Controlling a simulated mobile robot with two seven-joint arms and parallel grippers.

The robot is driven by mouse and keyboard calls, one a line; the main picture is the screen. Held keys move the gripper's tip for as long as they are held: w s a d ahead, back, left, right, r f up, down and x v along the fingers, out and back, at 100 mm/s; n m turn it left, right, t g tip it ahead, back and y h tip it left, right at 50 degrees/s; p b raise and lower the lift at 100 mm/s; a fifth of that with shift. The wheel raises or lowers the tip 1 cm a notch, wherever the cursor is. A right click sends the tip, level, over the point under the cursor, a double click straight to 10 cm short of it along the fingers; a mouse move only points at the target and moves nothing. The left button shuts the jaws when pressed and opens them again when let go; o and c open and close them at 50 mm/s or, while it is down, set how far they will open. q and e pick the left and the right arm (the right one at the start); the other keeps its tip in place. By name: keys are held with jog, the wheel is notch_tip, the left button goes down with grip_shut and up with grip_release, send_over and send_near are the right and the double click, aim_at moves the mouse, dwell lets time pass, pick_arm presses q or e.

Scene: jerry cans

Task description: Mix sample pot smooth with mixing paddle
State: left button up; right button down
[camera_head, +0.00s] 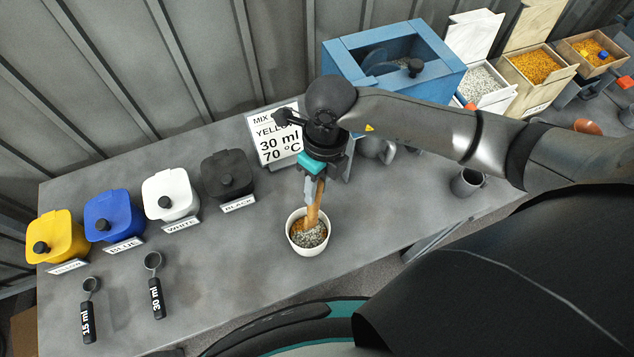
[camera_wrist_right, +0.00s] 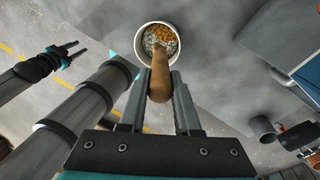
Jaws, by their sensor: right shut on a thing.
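The sample pot (camera_head: 291,238) is a small white round pot on the grey table. It holds orange and grey-white grains, still in separate patches; it also shows at the top of the right wrist view (camera_wrist_right: 139,50). My right gripper (camera_head: 314,188) is shut on the wooden mixing paddle (camera_head: 313,213) and is above the pot. The paddle's handle (camera_wrist_right: 159,80) runs between the fingers, and its lower end is in the grains, hidden by them. My left gripper (camera_wrist_right: 72,49) shows only in the right wrist view, away from the pot, with its fingers apart and nothing between them.
Yellow (camera_head: 62,232), blue (camera_head: 115,213), white (camera_head: 170,193) and black (camera_head: 227,173) lidded containers stand to the left. Two labelled scoops (camera_head: 156,290) lie in front. A sign (camera_head: 277,138), blue box (camera_head: 400,62) and grain bins (camera_head: 533,66) stand behind. A grey cup (camera_head: 466,182) is at right.

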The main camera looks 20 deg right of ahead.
jog(key=shift+s+a+f+b, duration=0.1)
jog(key=shift+a+f+b, duration=0.1)
jog(key=shift+f+b, duration=1.1)
jog(key=shift+s+a+f+b, duration=0.1)
jog(key=shift+a+f+b, duration=0.1)
jog(key=shift+f+b, duration=1.1)
jog(key=shift+f+p, duration=0.35)
jog(key=shift+p, duration=0.05)
